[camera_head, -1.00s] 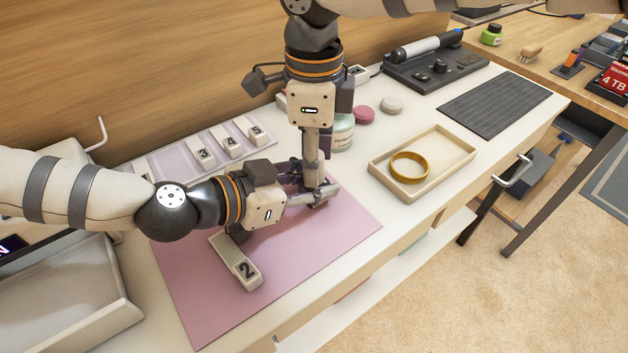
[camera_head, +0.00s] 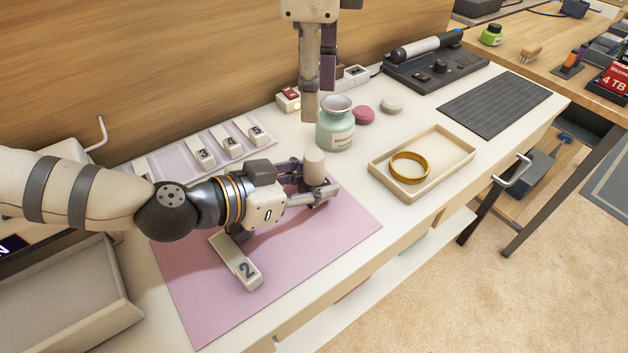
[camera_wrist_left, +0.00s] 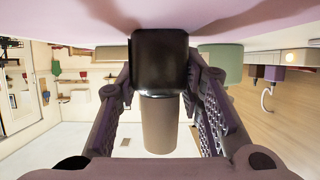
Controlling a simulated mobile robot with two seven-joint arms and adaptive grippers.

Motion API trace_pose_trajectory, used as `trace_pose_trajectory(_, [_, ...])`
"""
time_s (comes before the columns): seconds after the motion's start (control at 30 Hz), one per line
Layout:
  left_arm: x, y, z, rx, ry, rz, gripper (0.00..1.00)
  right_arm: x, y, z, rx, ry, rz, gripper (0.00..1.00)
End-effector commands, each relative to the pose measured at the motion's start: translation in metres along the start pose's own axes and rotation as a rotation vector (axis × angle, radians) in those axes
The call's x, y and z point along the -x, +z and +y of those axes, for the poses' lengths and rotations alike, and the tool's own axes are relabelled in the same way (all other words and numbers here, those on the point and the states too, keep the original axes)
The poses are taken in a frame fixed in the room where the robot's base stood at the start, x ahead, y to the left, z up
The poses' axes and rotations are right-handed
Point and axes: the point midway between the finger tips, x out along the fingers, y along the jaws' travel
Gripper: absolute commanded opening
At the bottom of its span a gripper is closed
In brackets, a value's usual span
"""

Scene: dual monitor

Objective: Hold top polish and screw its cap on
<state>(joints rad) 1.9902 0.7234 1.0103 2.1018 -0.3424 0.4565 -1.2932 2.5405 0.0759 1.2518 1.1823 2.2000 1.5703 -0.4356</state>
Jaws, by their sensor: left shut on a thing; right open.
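The top polish is a dark bottle (camera_wrist_left: 160,60) with a beige cylindrical cap (camera_head: 314,167) on it. It stands upright over the pink mat (camera_head: 330,235). My left gripper (camera_head: 318,190) is shut on the bottle from the left, below the cap. In the left wrist view, which is upside down, the fingers flank the bottle and the cap (camera_wrist_left: 160,125) sits in line with it. How tightly the cap is screwed cannot be told. My right gripper (camera_head: 318,95) is open and empty, pointing down above and behind the cap, clear of it.
A green jar (camera_head: 336,130) stands close behind the bottle, near my right fingers. A block marked 2 (camera_head: 236,262) lies on the mat in front of my left arm. A tray with a gold ring (camera_head: 455,165) is to the right. The mat's front right part is clear.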

Motion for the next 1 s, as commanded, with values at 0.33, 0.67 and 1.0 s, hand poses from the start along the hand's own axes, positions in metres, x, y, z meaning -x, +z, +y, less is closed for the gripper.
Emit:
trace_pose_trajectory(0.33, [0.000,0.000,0.000,0.000,0.000,0.000,0.43,0.003,0.000,0.000,0.000,0.001,0.000,0.48])
trace_pose_trajectory(0.67, [0.000,0.000,0.000,0.000,0.000,0.000,0.58,0.002,0.000,0.000,0.000,0.001,0.000,0.48])
trace_pose_trajectory(1.0, [0.055,-0.001,-0.002,0.000,-0.003,0.001,0.58,0.003,0.000,0.000,0.000,0.001,0.000,0.48])
